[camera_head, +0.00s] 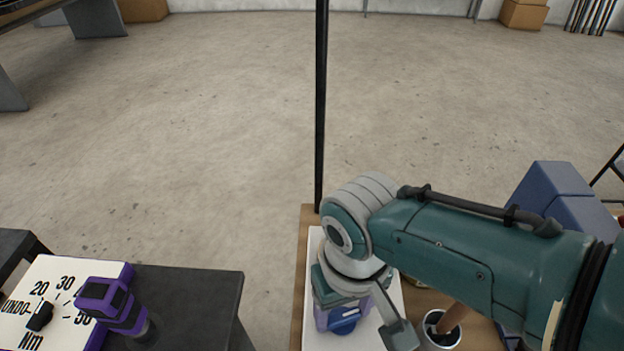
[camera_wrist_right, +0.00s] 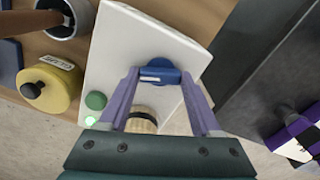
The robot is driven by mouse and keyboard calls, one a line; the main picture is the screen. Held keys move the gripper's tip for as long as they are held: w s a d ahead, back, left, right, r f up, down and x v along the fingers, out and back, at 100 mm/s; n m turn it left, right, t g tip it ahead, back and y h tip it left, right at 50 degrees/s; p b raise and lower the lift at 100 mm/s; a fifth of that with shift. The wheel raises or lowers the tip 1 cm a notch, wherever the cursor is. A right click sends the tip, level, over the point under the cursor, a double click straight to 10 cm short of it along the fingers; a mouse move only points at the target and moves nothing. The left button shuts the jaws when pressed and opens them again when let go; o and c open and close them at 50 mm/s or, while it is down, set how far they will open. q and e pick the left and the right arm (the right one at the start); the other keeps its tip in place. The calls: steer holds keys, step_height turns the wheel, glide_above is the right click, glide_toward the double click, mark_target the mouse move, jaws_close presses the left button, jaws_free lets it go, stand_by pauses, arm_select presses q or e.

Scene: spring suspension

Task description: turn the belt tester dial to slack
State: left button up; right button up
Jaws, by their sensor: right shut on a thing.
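The belt tester is a white panel (camera_head: 315,265) on the wooden bench, and it also shows in the wrist view (camera_wrist_right: 120,45). Its blue dial (camera_wrist_right: 160,70) has a pale mark on the side facing my gripper. My right gripper (camera_wrist_right: 160,78) is shut on the blue dial, with one purple finger at each side. In the head view my right gripper (camera_head: 343,318) points down over the panel, and part of the dial (camera_head: 345,326) shows below it. No slack label is readable. My left gripper is not in view.
A green button (camera_wrist_right: 96,100), a lit green lamp (camera_wrist_right: 90,120) and a pale round part with a dark band (camera_wrist_right: 142,120) are near the dial. A yellow lidded pot (camera_wrist_right: 50,88) and a cup (camera_head: 440,332) stand beside the panel. A purple tool (camera_head: 112,305) lies left.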

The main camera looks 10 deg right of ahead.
steer(key=n, duration=0.3)
steer(key=shift+n, duration=0.4)
steer(key=n, duration=0.3)
steer(key=shift+n, duration=0.3)
steer(key=n, duration=0.4)
steer(key=shift+n, duration=1.1)
steer(key=o, duration=1.4)
steer(key=shift+r, duration=0.1)
